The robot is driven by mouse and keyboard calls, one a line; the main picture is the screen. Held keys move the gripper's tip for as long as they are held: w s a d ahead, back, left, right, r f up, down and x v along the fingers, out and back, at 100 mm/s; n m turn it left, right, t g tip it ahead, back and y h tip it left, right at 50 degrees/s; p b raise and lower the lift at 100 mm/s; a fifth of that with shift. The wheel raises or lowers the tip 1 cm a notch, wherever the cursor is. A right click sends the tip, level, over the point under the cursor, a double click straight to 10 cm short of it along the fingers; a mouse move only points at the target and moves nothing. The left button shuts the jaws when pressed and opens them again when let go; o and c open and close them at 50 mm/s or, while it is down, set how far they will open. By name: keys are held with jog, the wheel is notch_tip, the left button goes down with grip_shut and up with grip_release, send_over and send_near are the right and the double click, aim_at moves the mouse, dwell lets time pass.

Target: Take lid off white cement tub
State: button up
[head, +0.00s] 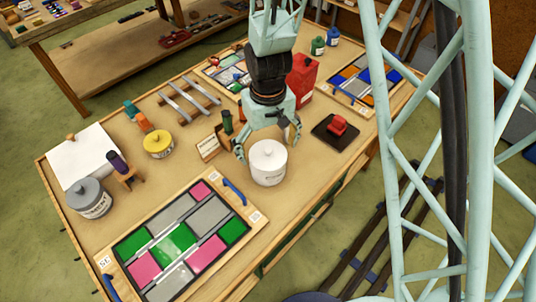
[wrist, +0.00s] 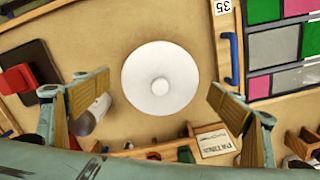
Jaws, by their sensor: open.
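The white cement tub (head: 268,170) stands upright on the bench near the middle, with its white lid (head: 268,150) on top and a small knob in the lid's centre. In the wrist view the round lid (wrist: 160,82) shows from above with its knob (wrist: 160,87). My gripper (head: 268,148) is open and empty, close to the tub's lid. In the wrist view its two fingers (wrist: 158,108) stand wide apart, one on each side of the lid and toward the picture's bottom, touching nothing that I can see. The tub's body is hidden under the lid there.
A leaded panel (head: 180,240) with coloured panes lies in front left. A yellow tub (head: 158,144) and a grey tub (head: 88,198) stand left. A red block on a dark pad (head: 335,131) lies right, and a red can (head: 301,78) stands behind. A small sign (head: 208,148) stands near my gripper.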

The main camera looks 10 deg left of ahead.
jog(key=shift+c, duration=0.9)
jog(key=shift+s, duration=0.1)
jog(key=c, duration=1.4)
jog(key=shift+f, duration=0.1)
